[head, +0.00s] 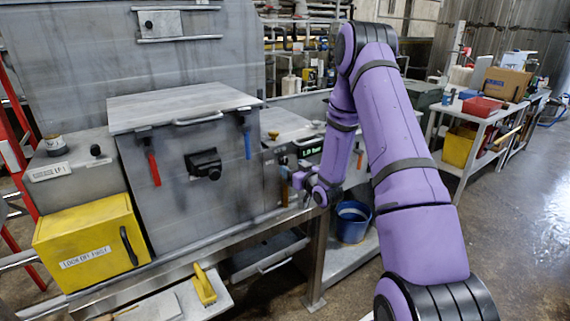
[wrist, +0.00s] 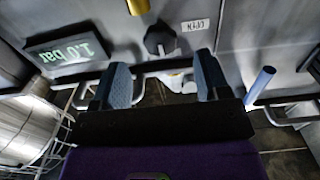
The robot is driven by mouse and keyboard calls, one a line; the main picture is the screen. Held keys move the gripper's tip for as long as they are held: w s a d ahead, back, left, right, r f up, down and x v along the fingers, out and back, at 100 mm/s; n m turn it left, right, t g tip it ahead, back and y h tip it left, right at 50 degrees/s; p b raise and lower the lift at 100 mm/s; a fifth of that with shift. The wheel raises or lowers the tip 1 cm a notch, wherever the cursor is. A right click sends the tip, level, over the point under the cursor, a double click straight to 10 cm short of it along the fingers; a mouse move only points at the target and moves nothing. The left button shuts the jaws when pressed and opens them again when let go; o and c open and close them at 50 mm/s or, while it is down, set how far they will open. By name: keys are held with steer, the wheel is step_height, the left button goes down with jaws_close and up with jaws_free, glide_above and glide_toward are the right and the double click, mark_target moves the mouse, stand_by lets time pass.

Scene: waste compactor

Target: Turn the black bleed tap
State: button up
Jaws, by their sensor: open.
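A black tap (wrist: 160,39) shows in the wrist view, on a grey surface just beyond my fingertips. It lies roughly in line with the gap between them, and I see no contact. My gripper (wrist: 162,68) is open, with nothing between its two blue-grey fingers. In the head view my gripper (head: 297,180) is low beside the right end of the grey machine, below a small display. I cannot make out this tap in the head view.
A pressure display (wrist: 82,50) reading 1.0 bar is left of the tap, a blue handle (wrist: 261,84) to the right. In the head view, the grey machine front (head: 190,195) carries red and blue levers. A blue bucket (head: 352,222) stands below my arm.

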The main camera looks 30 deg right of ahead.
mark_target(285, 162)
steer(key=shift+w+a, duration=0.1)
steer(key=shift+w, duration=2.5)
steer(key=shift+c, duration=0.5)
steer(key=c, duration=0.8)
